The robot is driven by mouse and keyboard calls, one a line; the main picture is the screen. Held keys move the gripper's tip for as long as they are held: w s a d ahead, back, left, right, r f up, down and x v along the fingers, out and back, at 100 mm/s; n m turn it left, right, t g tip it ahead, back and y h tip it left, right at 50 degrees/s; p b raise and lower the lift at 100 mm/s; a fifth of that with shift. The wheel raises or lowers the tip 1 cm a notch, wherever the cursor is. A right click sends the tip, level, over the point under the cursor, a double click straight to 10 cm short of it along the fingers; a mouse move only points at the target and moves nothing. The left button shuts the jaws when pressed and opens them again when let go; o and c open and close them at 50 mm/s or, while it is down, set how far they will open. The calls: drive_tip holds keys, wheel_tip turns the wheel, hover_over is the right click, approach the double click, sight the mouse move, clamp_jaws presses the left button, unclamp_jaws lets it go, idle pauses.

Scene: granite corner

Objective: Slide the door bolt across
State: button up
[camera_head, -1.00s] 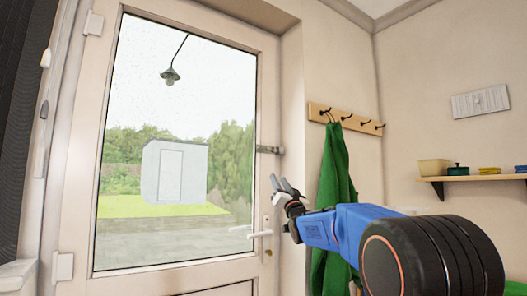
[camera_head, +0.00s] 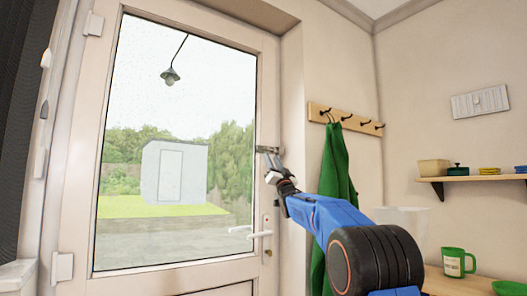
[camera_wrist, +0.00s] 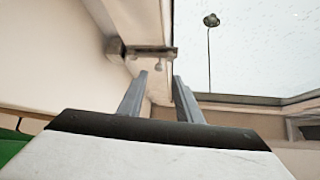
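The door bolt (camera_head: 268,149) is a small grey metal bolt on the right edge of the white glazed door (camera_head: 75,190), at the door frame. In the wrist view the bolt (camera_wrist: 145,51) lies sideways above my fingertips, with a small knob (camera_wrist: 160,66) hanging below its bar. My gripper (camera_head: 273,161) is just below the bolt in the head view. In the wrist view its two fingers (camera_wrist: 160,76) are apart, with nothing between them. The knob is beyond the fingertips, roughly in line with the gap. I cannot tell whether a fingertip touches the bolt.
The white door handle (camera_head: 260,234) is below my gripper. A green coat (camera_head: 336,165) hangs from a hook rail (camera_head: 345,117) right of the door. A shelf (camera_head: 480,178) and a green mug (camera_head: 455,262) are further right.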

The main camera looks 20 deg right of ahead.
sight(267, 149)
drive_tip(key=shift+x, duration=3.55)
drive_tip(key=shift+c, duration=0.6)
drive_tip(key=shift+d, duration=0.1)
clamp_jaws()
